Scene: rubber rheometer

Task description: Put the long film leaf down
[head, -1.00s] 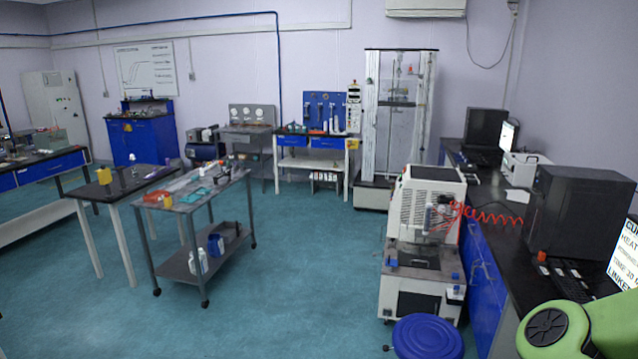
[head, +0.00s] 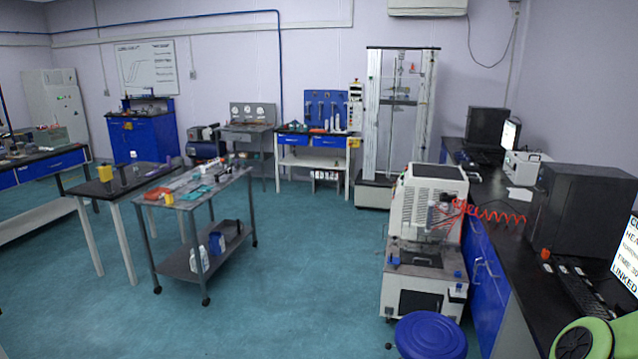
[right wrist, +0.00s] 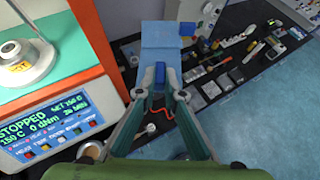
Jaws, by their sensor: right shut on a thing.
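The long film leaf (right wrist: 162,38) is a light blue flat strip in the right wrist view, with a darker blue block (right wrist: 160,75) at its near end. My right gripper (right wrist: 160,92) is shut on it at that end, and the leaf extends away beyond the fingertips. The leaf is over or in front of a dark bench top; I cannot tell the gap. In the head view only a green part of my right arm shows at the lower right corner, and the leaf is not visible. My left gripper is in neither view.
In the right wrist view a rheometer (right wrist: 58,128) with an orange edge and a "STOPPED" display stands at the left. The dark bench (right wrist: 240,100) on the right carries several small tools and parts. In the head view a blue stool (head: 430,336) stands on the floor.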

